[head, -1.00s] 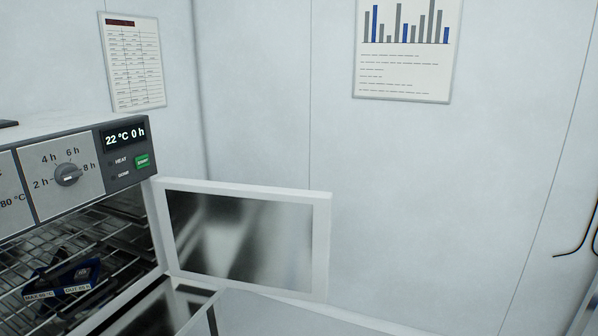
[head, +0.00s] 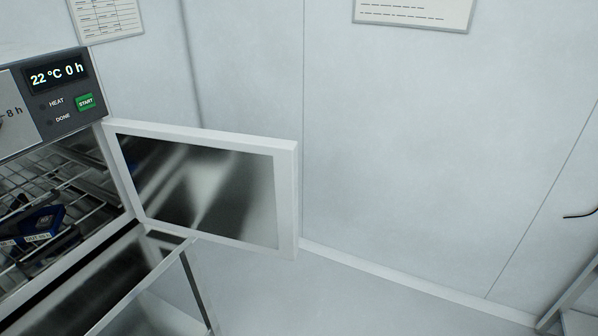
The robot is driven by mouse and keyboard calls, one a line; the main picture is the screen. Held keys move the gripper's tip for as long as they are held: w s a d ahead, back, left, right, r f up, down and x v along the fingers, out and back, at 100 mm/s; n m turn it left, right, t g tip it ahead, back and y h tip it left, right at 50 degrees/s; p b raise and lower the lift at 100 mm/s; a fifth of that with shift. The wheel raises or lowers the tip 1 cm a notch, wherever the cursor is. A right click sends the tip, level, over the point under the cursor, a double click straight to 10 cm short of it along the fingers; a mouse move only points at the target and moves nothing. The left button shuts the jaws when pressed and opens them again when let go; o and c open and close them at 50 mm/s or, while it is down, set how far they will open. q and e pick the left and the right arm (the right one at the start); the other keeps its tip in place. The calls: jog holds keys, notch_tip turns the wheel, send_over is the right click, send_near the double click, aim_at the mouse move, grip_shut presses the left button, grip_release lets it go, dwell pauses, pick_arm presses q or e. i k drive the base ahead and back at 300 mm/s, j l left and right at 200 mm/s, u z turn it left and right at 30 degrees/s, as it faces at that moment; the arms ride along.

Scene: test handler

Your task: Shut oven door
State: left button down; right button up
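The oven (head: 52,97) stands at the left, cut off by the picture's edge. Its door (head: 287,200) is a white frame around a dark glossy pane. The door stands wide open, hinged at the oven's right front edge and reaching out to the right. Inside the oven are wire racks with a blue and dark object (head: 40,222) on one of them. The display reads 22 °C 0 h, above a green START button (head: 86,102). Neither of my grippers shows in the head view.
The oven rests on a stand with a shiny top (head: 90,285) and a slim leg. White walls (head: 400,150) stand behind. Bare floor (head: 350,300) lies right of the door. A grey frame (head: 575,300) and a dark cable (head: 581,215) are at the far right.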

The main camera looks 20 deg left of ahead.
aim_at(240, 192)
jog(key=i+l+z, duration=0.3)
jog(key=i, duration=0.15)
jog(key=i+z, duration=0.3)
jog(key=i, duration=0.15)
jog(key=i+u, duration=0.55)
jog(key=u, duration=0.15)
jog(key=i+l+u, duration=0.2)
jog(key=u, duration=0.2)
jog(key=i+u, duration=0.15)
jog(key=u, duration=0.3)
jog(key=i+u, duration=0.2)
jog(key=u, duration=0.25)
jog(key=i+u, duration=0.15)
jog(key=u, duration=0.3)
jog(key=i+l+u, duration=0.1)
jog(key=u, duration=0.35)
jog(key=i+l+u, duration=0.1)
jog(key=u, duration=0.35)
jog(key=i+l+u, duration=0.1)
jog(key=l+u, duration=0.35)
jog(key=j, duration=0.15)
